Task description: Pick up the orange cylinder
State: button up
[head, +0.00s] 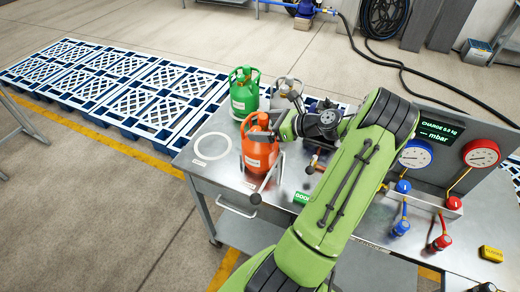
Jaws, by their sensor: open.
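The orange cylinder (257,158) stands upright on the metal workbench, at its left part, with a pale label on its side. My gripper (266,150) is at the cylinder's upper right side, reached in from the right by my green arm. The jaws are open. Dark gripper parts overlap the cylinder's top and hide part of its collar. Whether the fingers touch it cannot be told from this view.
A green cylinder (243,94) stands just behind, with a grey cylinder (288,87) beside it. A white ring (212,146) marks bare bench to the left. A gauge panel (438,133) with blue and red valves stands right. Blue-white pallets (150,85) lie beyond the bench.

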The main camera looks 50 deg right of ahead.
jog(key=shift+w+f, duration=0.1)
jog(key=shift+w, duration=0.15)
jog(key=shift+s, duration=0.15)
jog(key=shift+c, duration=1.4)
jog(key=c, duration=1.4)
jog(key=shift+a, duration=0.1)
grip_shut()
